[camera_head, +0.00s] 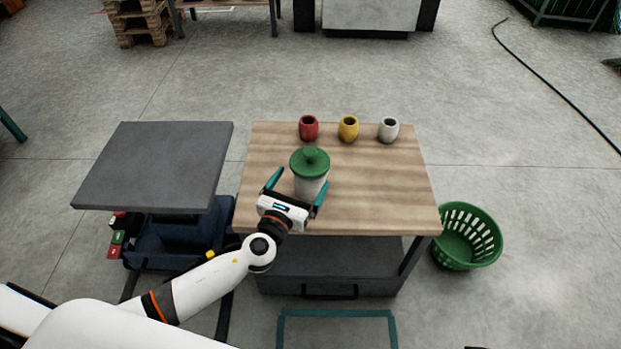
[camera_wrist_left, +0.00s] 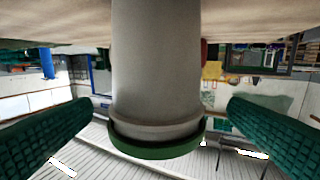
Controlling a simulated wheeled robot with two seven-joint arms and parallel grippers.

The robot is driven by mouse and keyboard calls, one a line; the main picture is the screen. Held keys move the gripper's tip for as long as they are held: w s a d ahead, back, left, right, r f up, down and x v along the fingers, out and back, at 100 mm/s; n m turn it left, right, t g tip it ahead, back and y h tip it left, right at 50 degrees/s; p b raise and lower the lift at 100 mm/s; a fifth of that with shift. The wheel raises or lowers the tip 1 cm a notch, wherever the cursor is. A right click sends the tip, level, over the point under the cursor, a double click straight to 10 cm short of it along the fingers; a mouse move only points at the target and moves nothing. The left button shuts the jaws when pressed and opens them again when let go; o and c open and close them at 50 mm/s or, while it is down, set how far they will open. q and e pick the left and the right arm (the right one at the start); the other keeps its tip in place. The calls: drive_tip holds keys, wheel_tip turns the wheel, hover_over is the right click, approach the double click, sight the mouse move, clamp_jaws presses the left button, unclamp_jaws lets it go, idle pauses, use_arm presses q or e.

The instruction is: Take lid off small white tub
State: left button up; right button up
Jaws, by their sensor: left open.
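A small white tub (camera_head: 309,187) with a green knobbed lid (camera_head: 310,160) stands upright on the wooden worktop, near its front left. The lid sits on top of the tub. My left gripper (camera_head: 297,184) is open, with one teal finger on each side of the tub, and neither finger visibly touches it. In the left wrist view the picture is upside down. There the tub (camera_wrist_left: 157,70) stands between the spread fingers, with the green lid's rim (camera_wrist_left: 157,150) below it. My right gripper is not in view.
Red (camera_head: 309,128), yellow (camera_head: 348,129) and white (camera_head: 388,130) cups stand along the back of the wooden worktop (camera_head: 395,190). A grey panel (camera_head: 155,165) lies to the left. A green basket (camera_head: 467,237) stands on the floor at right.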

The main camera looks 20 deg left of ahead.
sight(310, 168)
use_arm(q)
drive_tip(key=w, duration=0.3)
drive_tip(key=w+d, duration=0.1)
drive_tip(key=w, duration=0.1)
drive_tip(key=shift+w+b, duration=0.2)
drive_tip(key=shift+b, duration=0.1)
drive_tip(key=c, duration=1)
drive_tip(key=shift+c, duration=0.2)
drive_tip(key=shift+r, duration=0.15)
